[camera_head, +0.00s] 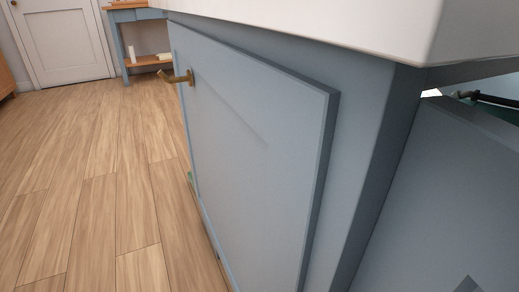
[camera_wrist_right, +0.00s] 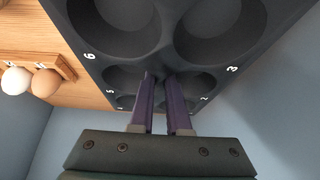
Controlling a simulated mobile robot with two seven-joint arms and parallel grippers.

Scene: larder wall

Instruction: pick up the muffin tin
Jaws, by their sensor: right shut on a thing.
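The muffin tin (camera_wrist_right: 165,45) is dark grey with round cups and white numbers beside them. It fills the upper middle of the right wrist view, and its far part is cut off by the frame edge. My right gripper (camera_wrist_right: 160,78) has purple fingers, which are shut on the muffin tin at the strip between its cups. The tin does not show in the head view. My left gripper is in neither view.
In the right wrist view a white egg (camera_wrist_right: 16,80) and a brown egg (camera_wrist_right: 46,84) sit at a wooden holder (camera_wrist_right: 40,60) left of the tin. The head view shows a blue cabinet door (camera_head: 250,140) with a brass handle (camera_head: 177,77), beneath a white countertop (camera_head: 350,22). Open wooden floor (camera_head: 90,170) lies left.

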